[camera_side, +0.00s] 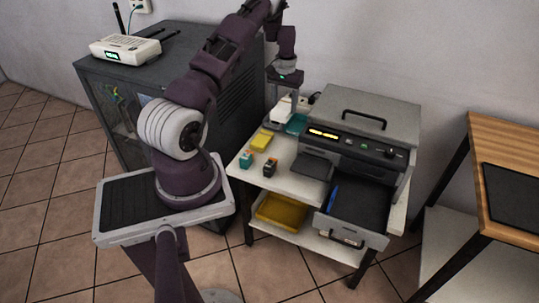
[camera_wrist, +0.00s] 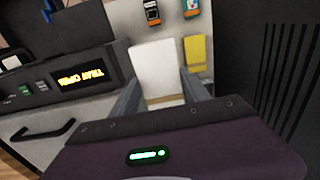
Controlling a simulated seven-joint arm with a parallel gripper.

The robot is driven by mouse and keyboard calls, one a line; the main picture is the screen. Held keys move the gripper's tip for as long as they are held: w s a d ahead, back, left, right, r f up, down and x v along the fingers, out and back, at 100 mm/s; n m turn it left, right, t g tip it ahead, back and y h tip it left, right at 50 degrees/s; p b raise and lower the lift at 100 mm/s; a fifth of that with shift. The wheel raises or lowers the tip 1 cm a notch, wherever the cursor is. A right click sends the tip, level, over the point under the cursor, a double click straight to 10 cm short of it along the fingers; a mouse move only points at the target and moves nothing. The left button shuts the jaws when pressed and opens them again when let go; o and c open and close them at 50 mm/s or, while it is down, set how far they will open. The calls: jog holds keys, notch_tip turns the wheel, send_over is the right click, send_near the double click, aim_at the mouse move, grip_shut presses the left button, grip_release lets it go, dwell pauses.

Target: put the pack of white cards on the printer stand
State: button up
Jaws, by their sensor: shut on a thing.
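The pack of white cards (camera_wrist: 157,65), with a tan band near its lower end, is between the two fingers of my gripper (camera_wrist: 168,100) in the wrist view. My gripper is shut on it. In the side view my gripper (camera_side: 284,97) points down at the back left of the printer stand, with the white pack (camera_side: 282,110) below it. The printer stand (camera_side: 236,166) has a white top and a lower shelf. I cannot tell whether the pack touches the stand top.
The printer (camera_side: 365,125) fills the stand's right side, its drawer (camera_side: 357,210) open. A dark cabinet (camera_side: 237,100) stands left; a wooden table (camera_side: 500,135) right.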

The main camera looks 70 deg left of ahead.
notch_tip(320, 180, down, 20)
jog(key=shift+f, duration=0.1)
jog(key=shift+f, duration=0.1)
jog(key=o, duration=1.5)
notch_tip(320, 180, up, 12)
jog(key=shift+r, duration=0.15)
